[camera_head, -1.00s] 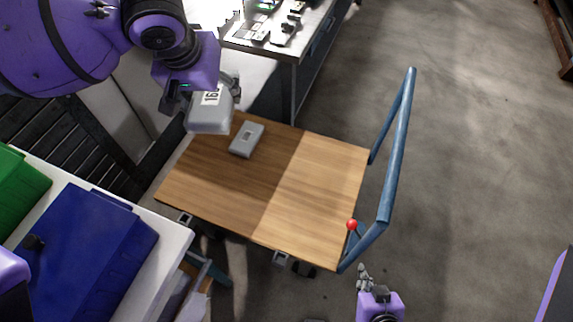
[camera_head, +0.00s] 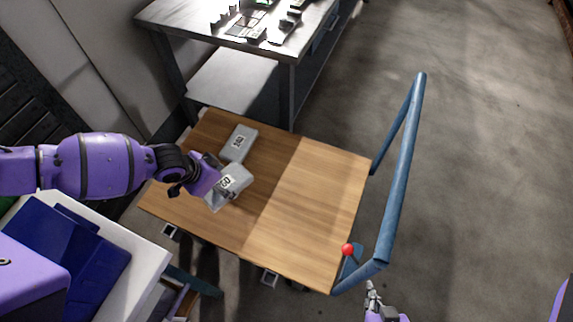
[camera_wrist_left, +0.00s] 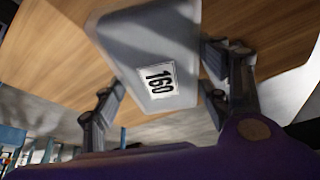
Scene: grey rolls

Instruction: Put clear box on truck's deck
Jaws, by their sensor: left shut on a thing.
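My left gripper (camera_head: 222,181) is shut on a pale grey, see-through-looking box (camera_head: 236,179) with a white label. In the left wrist view the box (camera_wrist_left: 150,35) sits between the two fingers and its label reads 160. The held box is over the left part of the truck's wooden deck (camera_head: 310,200); I cannot tell whether it touches the wood. A second similar labelled box (camera_head: 238,144) lies on the deck just behind it. My right gripper (camera_head: 372,298) is low in the head view, beyond the deck's front right corner; its finger state is unclear.
A blue tube handle (camera_head: 400,170) rises at the truck's right side, with a red ball (camera_head: 347,249) near its lower end. A metal workbench (camera_head: 285,50) with small parts stands behind. Blue bins (camera_head: 70,255) are at lower left. The deck's right half is bare.

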